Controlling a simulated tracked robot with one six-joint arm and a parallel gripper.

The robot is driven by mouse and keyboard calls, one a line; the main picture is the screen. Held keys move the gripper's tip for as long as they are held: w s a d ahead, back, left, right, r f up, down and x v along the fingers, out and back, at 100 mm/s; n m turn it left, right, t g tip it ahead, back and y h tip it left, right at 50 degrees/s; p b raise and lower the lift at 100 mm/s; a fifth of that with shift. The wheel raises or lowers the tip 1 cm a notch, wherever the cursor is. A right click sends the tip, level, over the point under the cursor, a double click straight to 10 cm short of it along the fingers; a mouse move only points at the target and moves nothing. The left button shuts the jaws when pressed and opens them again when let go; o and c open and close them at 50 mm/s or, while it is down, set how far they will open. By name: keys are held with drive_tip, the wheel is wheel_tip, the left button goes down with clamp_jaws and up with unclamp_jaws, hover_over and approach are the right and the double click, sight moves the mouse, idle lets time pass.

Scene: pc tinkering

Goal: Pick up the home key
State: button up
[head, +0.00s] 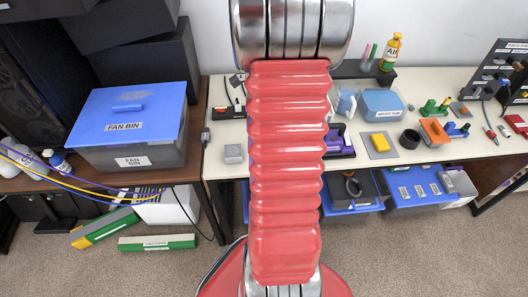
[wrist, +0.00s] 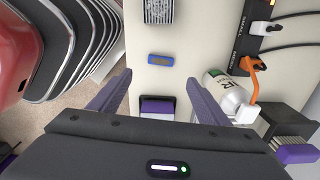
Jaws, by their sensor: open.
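My gripper (wrist: 160,76) is open in the wrist view, its two purple fingers apart with nothing between the tips. A small flat blue piece (wrist: 160,59) with faint yellowish marks lies on the pale tabletop just beyond the fingertips, roughly centred between them. Its lettering is too small to read, so I cannot tell for sure that it is the home key. In the head view my red arm covers the middle of the bench and hides the gripper and that piece.
A grey finned block (wrist: 158,12) lies beyond the blue piece, and a dark and purple item (wrist: 157,106) nearer me. A white spray can (wrist: 222,88) and a black power strip (wrist: 252,35) with an orange cable lie right. A blue-lidded fan bin (head: 130,115) stands left.

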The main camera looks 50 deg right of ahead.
wheel_tip(320, 180, down, 6)
drive_tip(key=shift+f, duration=0.25)
drive_tip(key=shift+w+f, duration=0.1)
drive_tip(key=shift+f, duration=2.55)
drive_tip(key=shift+c, duration=0.6)
drive_tip(key=c, duration=1)
drive_tip(key=shift+r, duration=0.1)
wheel_tip(320, 180, up, 10)
drive_tip(key=shift+f, duration=0.1)
